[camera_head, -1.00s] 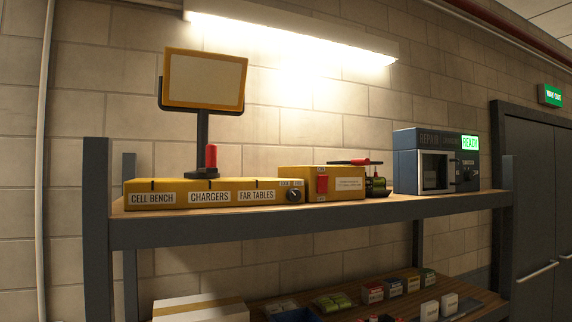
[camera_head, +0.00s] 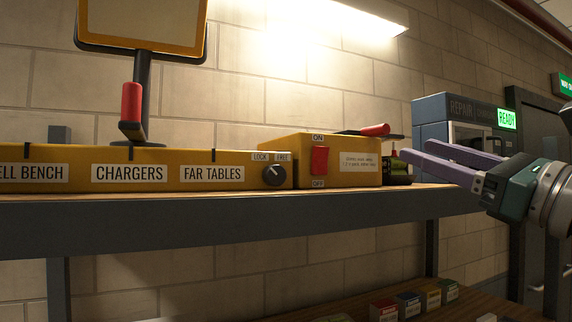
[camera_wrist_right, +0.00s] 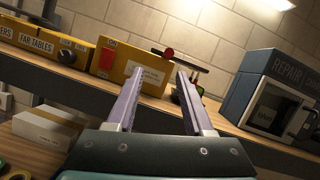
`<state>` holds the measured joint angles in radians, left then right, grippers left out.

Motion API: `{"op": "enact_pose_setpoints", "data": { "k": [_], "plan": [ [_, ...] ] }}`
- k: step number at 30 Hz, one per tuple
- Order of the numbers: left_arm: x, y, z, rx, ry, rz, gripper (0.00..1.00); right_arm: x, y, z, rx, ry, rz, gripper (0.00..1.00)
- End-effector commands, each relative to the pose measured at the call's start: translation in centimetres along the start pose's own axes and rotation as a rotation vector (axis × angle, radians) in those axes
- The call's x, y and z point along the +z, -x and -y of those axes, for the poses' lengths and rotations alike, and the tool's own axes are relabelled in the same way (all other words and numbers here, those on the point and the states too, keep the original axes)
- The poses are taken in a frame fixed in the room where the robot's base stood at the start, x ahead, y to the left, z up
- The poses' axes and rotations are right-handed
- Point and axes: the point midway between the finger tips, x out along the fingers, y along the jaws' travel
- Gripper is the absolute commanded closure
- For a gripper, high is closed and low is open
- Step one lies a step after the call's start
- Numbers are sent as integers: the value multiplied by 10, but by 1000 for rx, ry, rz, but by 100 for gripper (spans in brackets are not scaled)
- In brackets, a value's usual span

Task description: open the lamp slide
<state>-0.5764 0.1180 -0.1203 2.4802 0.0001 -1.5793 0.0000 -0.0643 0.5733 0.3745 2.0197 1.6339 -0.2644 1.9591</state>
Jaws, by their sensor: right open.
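The yellow slide rail (camera_head: 60,155) lies along the shelf, labelled CELL BENCH, CHARGERS and FAR TABLES. A post with a red handle (camera_head: 131,105) stands at the CHARGERS mark and carries a yellow-framed panel (camera_head: 140,45), partly cut off. A black knob (camera_head: 274,175) sits at the rail's right end, under LOCK and FREE labels; its pointer seems to lean up-left, but is too small to be sure. The knob also shows in the right wrist view (camera_wrist_right: 66,56). My right gripper (camera_head: 412,151) is open and empty, right of the knob and apart from it. My left gripper is out of view.
A yellow box with a red ON/OFF switch (camera_head: 319,160) stands right of the knob. The blue repair unit (camera_head: 430,108) shows READY.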

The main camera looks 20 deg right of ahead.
Motion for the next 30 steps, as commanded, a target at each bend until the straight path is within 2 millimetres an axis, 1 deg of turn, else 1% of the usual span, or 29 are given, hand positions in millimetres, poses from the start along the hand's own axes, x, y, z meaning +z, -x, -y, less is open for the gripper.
{"op": "enact_pose_setpoints", "data": {
  "k": [1, 2, 5, 8, 12, 18, 24, 30],
  "plan": [
    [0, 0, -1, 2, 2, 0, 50, 4, -2, 8, -22, -43, 16, 48],
    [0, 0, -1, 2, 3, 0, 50, 6, -3, 11, -31, -61, 23, 48],
    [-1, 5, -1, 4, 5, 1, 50, 9, -11, 15, -40, -82, 30, 48],
    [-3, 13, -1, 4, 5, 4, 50, 12, -26, 15, -38, -80, 30, 48],
    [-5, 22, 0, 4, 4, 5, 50, 12, -51, 16, -37, -78, 29, 48],
    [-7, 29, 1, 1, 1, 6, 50, 11, -82, 16, -36, -78, 28, 48],
    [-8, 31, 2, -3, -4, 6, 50, 9, -98, 15, -35, -76, 25, 48],
    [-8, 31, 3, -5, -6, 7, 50, 8, -100, 15, -33, -74, 25, 48]
  ]
}}
